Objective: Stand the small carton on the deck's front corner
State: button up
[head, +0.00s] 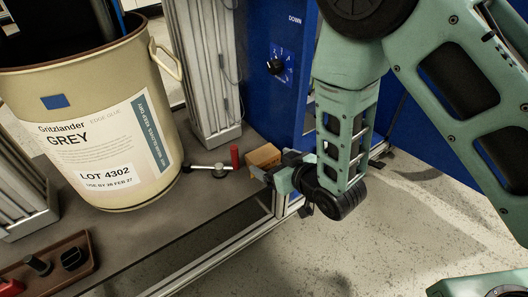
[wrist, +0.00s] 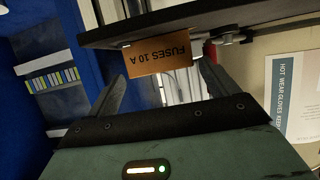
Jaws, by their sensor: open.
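The small orange-brown carton, printed FUSES 10 A, shows in the wrist view (wrist: 158,55) and the head view (head: 263,154). It sits at the deck's front corner, against the dark deck (head: 150,215), which also shows along the top of the wrist view (wrist: 200,20). My gripper (head: 262,170) is at the carton's near side. In the wrist view my gripper (wrist: 163,72) is open, its fingers spread to either side of the carton's printed face. No grip on the carton shows. My gripper partly hides the carton in the head view.
A large beige drum (head: 95,125) stands on the deck at left. A blue panel with a knob (head: 276,66) rises behind. A brown tray (head: 55,262) is at lower left.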

jog(key=p+v, duration=0.1)
jog(key=v, duration=0.4)
jog(key=s+d+r+g+h, duration=0.3)
jog(key=s+r+g, duration=0.2)
jog(key=s, duration=0.5)
jog(key=s+d+r+g+h, duration=0.4)
jog(key=s+r+g, duration=0.2)
jog(key=s+r, duration=0.4)
jog(key=shift+s+d+n, duration=0.15)
jog(key=shift+s+n, duration=0.25)
jog(key=shift+r, duration=0.2)
notch_tip(320, 180, up, 42)
jog(key=p, duration=4.2)
jog(key=shift+f, duration=0.15)
